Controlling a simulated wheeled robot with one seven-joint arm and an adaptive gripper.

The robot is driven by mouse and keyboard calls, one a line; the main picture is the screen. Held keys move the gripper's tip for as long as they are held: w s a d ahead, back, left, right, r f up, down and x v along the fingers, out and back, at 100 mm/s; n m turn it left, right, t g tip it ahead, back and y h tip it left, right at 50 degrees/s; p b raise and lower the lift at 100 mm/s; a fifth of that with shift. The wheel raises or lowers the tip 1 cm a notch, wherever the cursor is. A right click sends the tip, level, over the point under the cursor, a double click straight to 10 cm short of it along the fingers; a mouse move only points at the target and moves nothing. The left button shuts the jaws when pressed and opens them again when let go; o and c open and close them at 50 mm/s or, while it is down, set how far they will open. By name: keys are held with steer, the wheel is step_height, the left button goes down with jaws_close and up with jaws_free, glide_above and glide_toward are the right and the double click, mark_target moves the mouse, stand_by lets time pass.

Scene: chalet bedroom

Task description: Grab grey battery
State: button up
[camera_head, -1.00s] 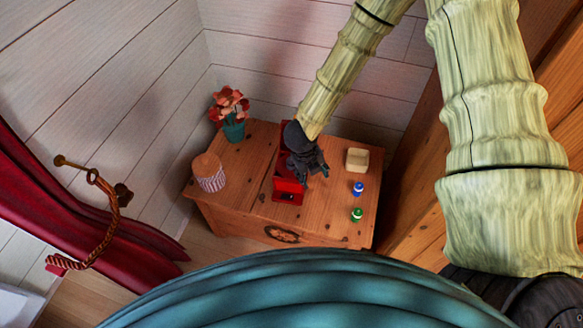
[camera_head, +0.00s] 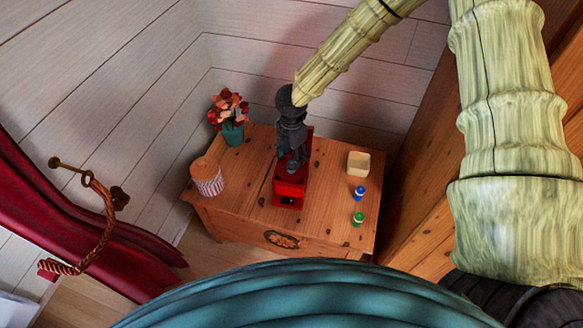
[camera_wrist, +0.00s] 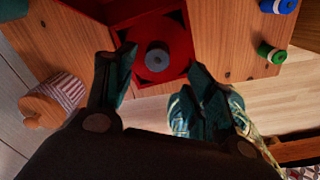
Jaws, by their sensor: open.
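The grey battery (camera_wrist: 157,59) stands in the red holder (camera_wrist: 180,25), seen from above in the wrist view as a round grey top with a small pale centre. My gripper (camera_wrist: 162,62) is open, with its two dark fingertips to the left and right of the battery in that picture. I cannot tell whether the tips reach down beside it. In the head view my gripper (camera_head: 293,166) points down over the red holder (camera_head: 289,193), and the battery cannot be made out there.
The holder is on a wooden cabinet (camera_head: 245,205).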

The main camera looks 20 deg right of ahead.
mark_target(291, 163)
steer(key=shift+w+f+p, duration=0.15)
steer(key=shift+f+p, duration=0.05)
steer(key=shift+f, duration=1.3)
steer(key=shift+w+f+p, duration=0.1)
steer(key=shift+f+p, duration=0.1)
steer(key=shift+f, duration=1.3)
steer(key=shift+c, duration=0.2)
steer(key=c, duration=1.1)
steer(key=shift+r, duration=0.1)
